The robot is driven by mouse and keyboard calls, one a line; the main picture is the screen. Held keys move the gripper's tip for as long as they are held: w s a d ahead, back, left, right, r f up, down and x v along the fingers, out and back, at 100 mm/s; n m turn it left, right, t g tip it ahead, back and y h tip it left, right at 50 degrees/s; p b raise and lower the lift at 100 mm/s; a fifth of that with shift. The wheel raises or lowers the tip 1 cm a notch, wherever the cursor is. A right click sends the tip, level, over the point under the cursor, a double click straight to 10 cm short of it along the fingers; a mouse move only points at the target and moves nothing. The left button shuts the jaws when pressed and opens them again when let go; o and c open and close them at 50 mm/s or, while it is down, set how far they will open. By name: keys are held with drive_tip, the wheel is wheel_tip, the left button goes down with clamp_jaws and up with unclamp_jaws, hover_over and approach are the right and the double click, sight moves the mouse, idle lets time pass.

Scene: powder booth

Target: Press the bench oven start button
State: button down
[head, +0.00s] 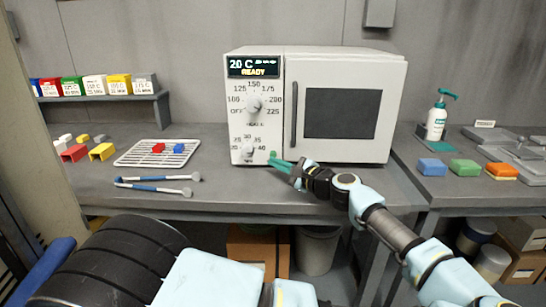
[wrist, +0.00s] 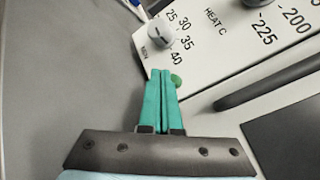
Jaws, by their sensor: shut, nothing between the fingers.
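The white bench oven (head: 345,152) stands on the grey bench, its door closed. Its display (head: 254,67) reads 20 C and READY. A small green start button (head: 272,154) sits low on the control panel; it also shows in the wrist view (wrist: 176,81). My gripper (head: 271,161) is shut and empty, its green fingers at the lower panel. In the wrist view my fingertips (wrist: 161,72) lie just left of the button and overlap its edge. I cannot tell whether they touch it.
A wire rack (head: 130,157) with red and blue parts and blue-handled tongs (head: 150,188) lie to the left. Coloured blocks (head: 465,167) and a pump bottle (head: 436,122) stand right.

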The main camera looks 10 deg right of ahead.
drive_tip(key=shift+w, duration=0.15)
idle(0.7)
drive_tip(key=shift+w, duration=0.25)
drive_tip(key=shift+w+d, duration=0.15)
drive_tip(key=shift+w, duration=0.3)
idle(0.7)
drive_tip(key=shift+s, duration=0.85)
drive_tip(key=shift+s, duration=0.1)
drive_tip(key=shift+s+a+p, duration=0.15)
drive_tip(key=shift+s+a, duration=0.05)
drive_tip(key=shift+s, duration=0.6)
drive_tip(key=shift+s+a+p, duration=0.15)
drive_tip(key=shift+s+a, duration=0.1)
drive_tip(key=shift+s, duration=0.55)
drive_tip(key=shift+s+a+p, duration=0.15)
drive_tip(key=shift+s+a, duration=0.05)
drive_tip(key=shift+s, duration=0.6)
